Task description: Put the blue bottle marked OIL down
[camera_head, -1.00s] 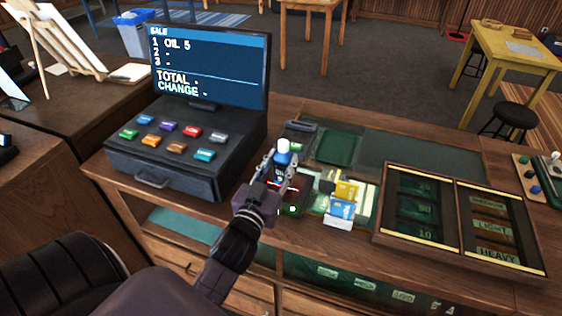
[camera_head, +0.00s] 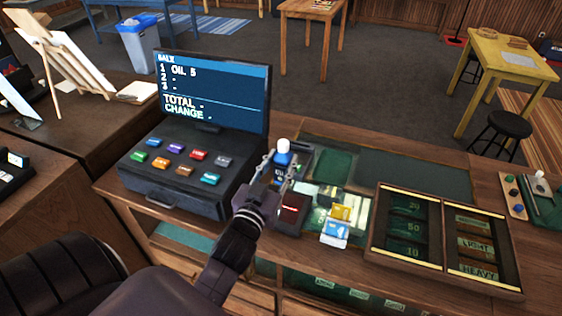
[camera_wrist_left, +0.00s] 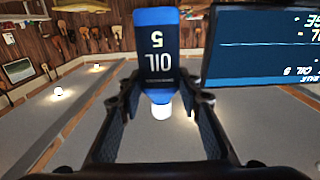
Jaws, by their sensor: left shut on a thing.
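The blue bottle marked OIL (camera_head: 281,159) has a white cap and is upright in the head view, over the counter behind a small dark device with a red display (camera_head: 291,212). My left gripper (camera_head: 279,174) is shut on it. In the left wrist view the bottle (camera_wrist_left: 157,42) appears upside down between the fingers of the left gripper (camera_wrist_left: 163,98), with "OIL 5" on its label. The fingers and bottle hide the counter under it, so I cannot tell whether its base touches anything. My right gripper is not in view.
A cash register (camera_head: 180,172) with a screen (camera_head: 213,95) reading OIL 5 stands to the left. Blue and yellow cards (camera_head: 336,232) lie right of the device. A wooden compartment tray (camera_head: 446,240) is further right. A green mat (camera_head: 333,163) lies behind.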

